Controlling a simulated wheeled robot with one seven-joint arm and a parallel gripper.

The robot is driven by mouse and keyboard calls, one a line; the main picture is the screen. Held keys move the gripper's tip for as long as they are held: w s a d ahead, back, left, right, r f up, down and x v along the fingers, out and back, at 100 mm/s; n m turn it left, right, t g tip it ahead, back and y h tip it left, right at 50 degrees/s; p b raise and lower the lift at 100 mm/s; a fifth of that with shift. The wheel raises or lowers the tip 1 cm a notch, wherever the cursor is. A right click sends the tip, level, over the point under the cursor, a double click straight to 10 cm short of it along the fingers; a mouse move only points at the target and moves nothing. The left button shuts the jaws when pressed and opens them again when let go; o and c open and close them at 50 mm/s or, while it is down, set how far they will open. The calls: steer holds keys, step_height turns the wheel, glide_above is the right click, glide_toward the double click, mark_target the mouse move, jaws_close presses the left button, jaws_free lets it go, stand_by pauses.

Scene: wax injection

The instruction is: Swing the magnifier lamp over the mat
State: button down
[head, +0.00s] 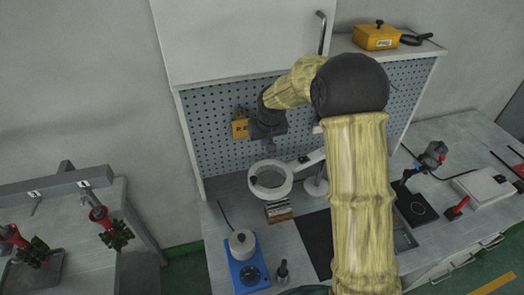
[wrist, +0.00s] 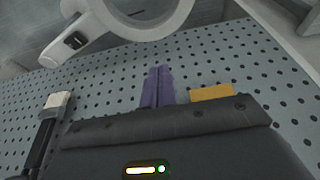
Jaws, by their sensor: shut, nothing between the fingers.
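The magnifier lamp (head: 283,192) has a white ring head on a white jointed arm that runs right to a stand, partly behind my arm. Its ring is behind and left of the dark mat (head: 314,238), not above it. My arm hides the mat's right part. My gripper (head: 272,149) is shut and empty, above and behind the ring, near the pegboard. In the wrist view, its purple fingers (wrist: 157,85) are together and point toward the lamp ring (wrist: 112,33), with a visible gap between. A small dark part shows on the ring's side.
A blue device with a white pot (head: 247,262) stands at the front left of the bench. A small rack (head: 278,210) is under the ring's front edge.

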steer(key=p+x, duration=0.3)
steer(key=x, duration=0.7)
steer(key=shift+p, duration=0.35)
steer(key=shift+s, duration=0.1)
